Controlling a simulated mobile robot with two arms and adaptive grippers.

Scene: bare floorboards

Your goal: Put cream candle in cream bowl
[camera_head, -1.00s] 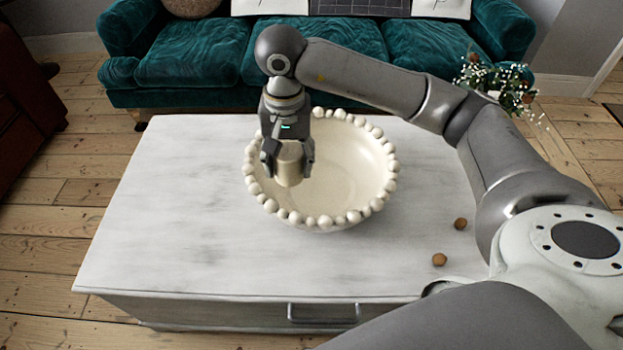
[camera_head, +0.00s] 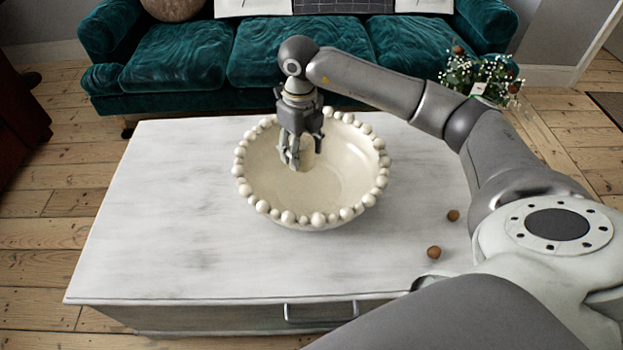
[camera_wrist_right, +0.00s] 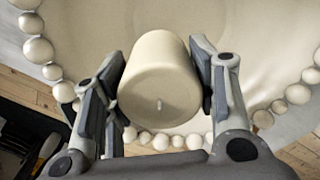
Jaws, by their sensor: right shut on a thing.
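The cream bowl (camera_head: 342,181), with a rim of round beads, stands on the pale table. My right gripper (camera_head: 299,163) is over the left part of the bowl, its fingers pointing down inside the rim outline. It is shut on the cream candle (camera_head: 306,154), which is mostly hidden by the fingers in the head view. In the right wrist view the candle (camera_wrist_right: 160,85) sits between the two fingers, its wick end facing the camera, with the bowl (camera_wrist_right: 265,50) around it. I cannot tell whether the candle touches the bowl. My left gripper is not in view.
The white wooden table (camera_head: 150,220) has free room left of the bowl. Two small brown balls (camera_head: 434,252) lie at its right front. A vase of white flowers (camera_head: 483,78) stands behind the right side, and a teal sofa (camera_head: 180,60) is behind the table.

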